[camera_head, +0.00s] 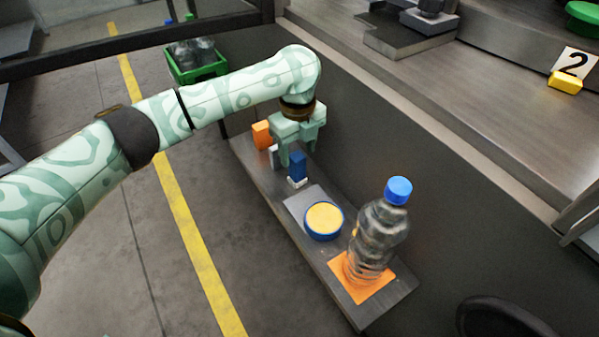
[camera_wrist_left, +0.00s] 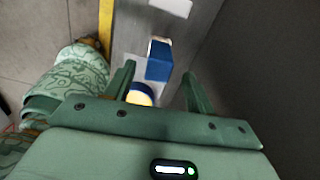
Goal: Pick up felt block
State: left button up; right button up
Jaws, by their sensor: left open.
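The felt block looks to be the small blue block with a white layer at its base (camera_head: 297,168), standing on the narrow grey shelf. In the left wrist view the blue block (camera_wrist_left: 159,62) shows just past the fingertips, between the lines of the two fingers. My left gripper (camera_head: 293,152) is open and empty, pointing down above the shelf near the block, apart from it. Its two fingers also show in the left wrist view (camera_wrist_left: 158,75). The exact height over the block is hard to tell. My right gripper is out of view.
On the shelf (camera_head: 375,318) stand an orange box (camera_head: 262,135), a small white item (camera_head: 273,157), a blue-rimmed yellow round tub (camera_head: 324,219) and a clear bottle (camera_head: 376,240) on an orange square (camera_head: 347,288). A dark wall (camera_head: 400,170) runs along the right side.

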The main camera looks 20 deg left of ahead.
aim_at(297, 165)
pick_arm(q)
notch_tip(297, 165, down, 5)
jog(key=b, duration=0.3)
jog(key=shift+a+b, duration=0.1)
jog(key=shift+b, duration=0.25)
jog(key=shift+f, duration=0.35)
jog(key=shift+r, duration=0.2)
jog(key=c, duration=1.1)
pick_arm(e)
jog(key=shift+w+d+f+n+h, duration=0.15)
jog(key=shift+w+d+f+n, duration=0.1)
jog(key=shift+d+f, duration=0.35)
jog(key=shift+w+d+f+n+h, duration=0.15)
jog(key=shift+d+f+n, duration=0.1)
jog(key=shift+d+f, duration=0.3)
